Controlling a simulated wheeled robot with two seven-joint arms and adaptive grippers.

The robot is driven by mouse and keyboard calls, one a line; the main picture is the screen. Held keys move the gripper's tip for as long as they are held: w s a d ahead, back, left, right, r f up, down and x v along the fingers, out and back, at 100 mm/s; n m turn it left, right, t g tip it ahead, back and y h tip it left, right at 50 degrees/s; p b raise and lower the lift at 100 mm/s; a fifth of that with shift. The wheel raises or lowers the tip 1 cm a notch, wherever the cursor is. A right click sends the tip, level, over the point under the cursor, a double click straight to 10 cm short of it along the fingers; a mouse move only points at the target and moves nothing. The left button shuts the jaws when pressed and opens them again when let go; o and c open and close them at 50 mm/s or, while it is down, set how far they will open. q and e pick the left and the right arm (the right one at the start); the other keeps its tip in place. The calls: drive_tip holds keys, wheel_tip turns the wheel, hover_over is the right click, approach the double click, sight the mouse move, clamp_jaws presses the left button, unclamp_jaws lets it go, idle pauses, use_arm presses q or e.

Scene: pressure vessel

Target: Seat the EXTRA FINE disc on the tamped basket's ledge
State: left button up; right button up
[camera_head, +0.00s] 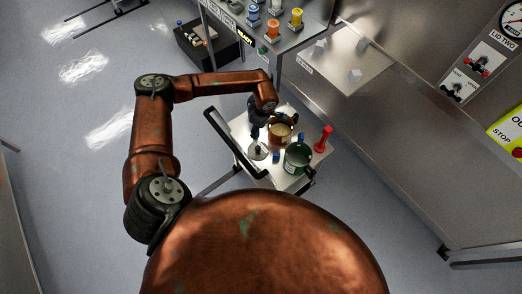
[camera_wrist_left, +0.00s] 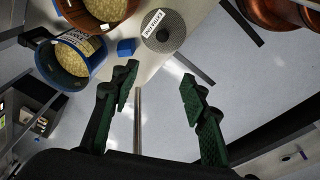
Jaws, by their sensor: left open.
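I cannot tell which is tamped. My left gripper (camera_wrist_left: 160,74) is open and empty, its fingers apart, with the disc beyond the tips. In the head view my left gripper (camera_head: 257,118) hangs over the cart's left side.
A steel bench with coloured knobs stands behind; open floor lies left.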

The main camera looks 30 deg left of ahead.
use_arm(q)
drive_tip(key=b, duration=0.9)
hover_over(258, 147)
drive_tip(key=d, duration=0.1)
drive_tip(key=f, duration=1.3)
drive_tip(key=shift+s, duration=0.3)
drive_tip(key=f, duration=0.5)
drive_tip(key=a+f+b, duration=0.1)
drive_tip(key=f, duration=0.1)
drive_tip(key=shift+w+f, duration=0.2)
drive_tip(key=shift+f, duration=0.05)
drive_tip(key=shift+c, duration=0.5)
clamp_jaws()
